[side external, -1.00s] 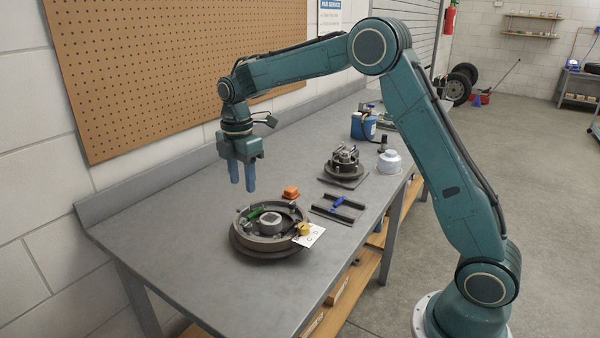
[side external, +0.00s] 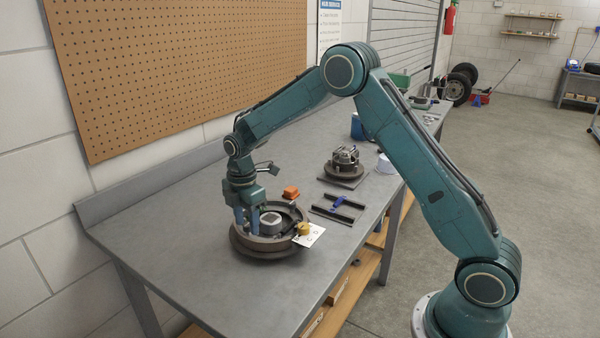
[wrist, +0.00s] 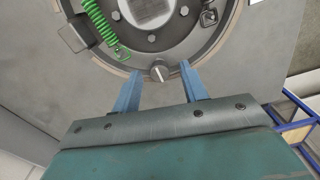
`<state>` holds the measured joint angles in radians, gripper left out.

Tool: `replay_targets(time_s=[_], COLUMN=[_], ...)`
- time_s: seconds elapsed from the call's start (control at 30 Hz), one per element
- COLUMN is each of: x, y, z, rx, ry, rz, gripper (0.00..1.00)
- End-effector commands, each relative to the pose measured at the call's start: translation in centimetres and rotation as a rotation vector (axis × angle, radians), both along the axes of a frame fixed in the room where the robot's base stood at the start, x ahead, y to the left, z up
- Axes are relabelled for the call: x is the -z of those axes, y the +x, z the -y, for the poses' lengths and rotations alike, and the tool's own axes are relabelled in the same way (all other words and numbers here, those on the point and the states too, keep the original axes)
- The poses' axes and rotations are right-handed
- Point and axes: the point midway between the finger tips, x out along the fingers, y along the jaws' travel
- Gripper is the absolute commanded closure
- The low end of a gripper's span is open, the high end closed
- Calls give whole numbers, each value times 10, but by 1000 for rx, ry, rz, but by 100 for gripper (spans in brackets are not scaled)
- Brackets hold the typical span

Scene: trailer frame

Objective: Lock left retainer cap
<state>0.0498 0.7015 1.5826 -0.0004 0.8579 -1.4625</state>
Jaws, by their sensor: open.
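The round dark brake assembly (side external: 270,246) lies flat on the bench, with a grey square-topped hub (side external: 271,219) at its middle. In the wrist view, a small round metallic cap (wrist: 160,73) with a raised ridge sits on the near part of the brake plate (wrist: 135,62). My gripper (side external: 247,231) points down at the left side of the assembly. In the wrist view its blue fingers (wrist: 160,79) are apart, one on each side of the cap, with gaps visible. In the side view the fingers hide the cap. A green coil spring (wrist: 97,22) lies on the plate.
A yellow part (side external: 304,228) and a white lettered card (side external: 314,238) are at the assembly's right edge. The bench's left front (side external: 165,245) is clear.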

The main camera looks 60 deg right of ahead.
Motion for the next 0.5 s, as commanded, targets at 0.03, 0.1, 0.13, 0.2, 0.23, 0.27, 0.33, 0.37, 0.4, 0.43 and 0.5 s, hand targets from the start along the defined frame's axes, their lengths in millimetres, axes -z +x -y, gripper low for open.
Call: replay_targets(time_s=[0.03, 0.1, 0.13, 0.2, 0.23, 0.27, 0.33, 0.37, 0.4, 0.43, 0.5], x=[1, 2, 2, 2, 2, 2, 2, 2, 2, 2, 2], y=[0, 0, 0, 0, 0, 0, 0, 0, 0, 0, 0], z=[0, 0, 0, 0, 0, 0, 0, 0, 0, 0, 0], rx=[0, 0, 0, 0, 0, 0, 0, 0, 0, 0, 0], ry=[0, 0, 0, 0, 0, 0, 0, 0, 0, 0, 0], rz=[0, 0, 0, 0, 0, 0, 0, 0, 0, 0, 0], gripper=[57, 57, 57, 57, 57, 57, 62, 68, 76, 82, 96])
